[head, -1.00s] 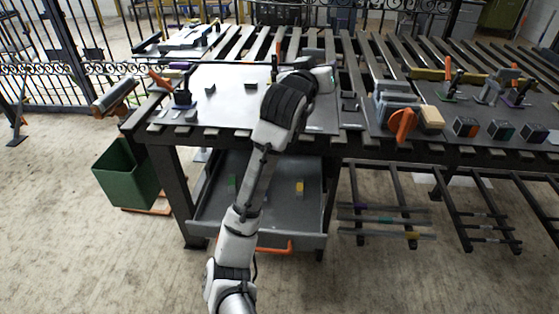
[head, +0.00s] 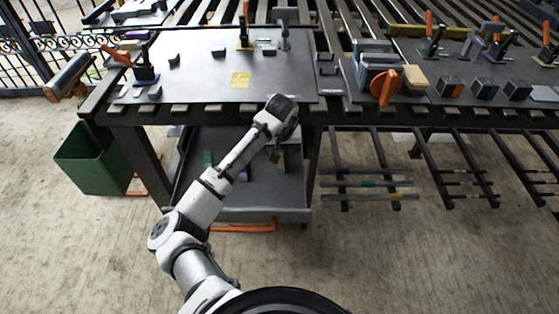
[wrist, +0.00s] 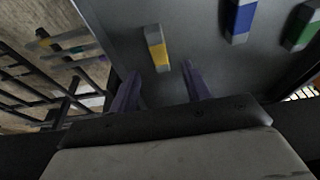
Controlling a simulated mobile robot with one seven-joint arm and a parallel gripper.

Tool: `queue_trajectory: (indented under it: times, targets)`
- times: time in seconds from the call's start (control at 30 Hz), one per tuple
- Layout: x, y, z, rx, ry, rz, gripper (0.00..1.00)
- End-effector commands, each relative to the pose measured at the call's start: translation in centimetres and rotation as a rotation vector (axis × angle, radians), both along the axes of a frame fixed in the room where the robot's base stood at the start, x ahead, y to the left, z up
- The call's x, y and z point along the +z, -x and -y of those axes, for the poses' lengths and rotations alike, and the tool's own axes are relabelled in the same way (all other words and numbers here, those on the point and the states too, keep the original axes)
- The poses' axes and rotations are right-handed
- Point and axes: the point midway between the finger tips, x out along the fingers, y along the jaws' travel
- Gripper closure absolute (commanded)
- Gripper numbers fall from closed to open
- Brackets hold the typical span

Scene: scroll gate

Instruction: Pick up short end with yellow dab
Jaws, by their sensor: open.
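The short end with the yellow dab (wrist: 158,54) is a small grey block with a yellow band, lying on the grey lower tray (head: 262,195). In the wrist view it lies just beyond and between the fingertips of my gripper (wrist: 161,70). The fingers are apart with nothing held.
A blue-dabbed piece (wrist: 238,20) and a green-dabbed piece (wrist: 301,26) lie to the right in the wrist view. The tabletop edge (head: 230,108) overhangs the tray. Thin bars (head: 365,184) sit on a rack at right. A green bin (head: 95,160) stands left.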

Motion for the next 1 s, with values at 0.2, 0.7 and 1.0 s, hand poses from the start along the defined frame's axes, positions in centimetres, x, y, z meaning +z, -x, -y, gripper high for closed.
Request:
queue_trajectory:
  times: [0.2,0.7,1.0]
  targets:
    - [-1.4,-0.4,-0.1,0.0,-0.001,0.0,0.52]
    - [-6.0,-1.7,0.0,0.0,0.0,0.003,0.52]
    - [-6.0,-1.7,0.0,0.0,0.001,0.003,0.78]
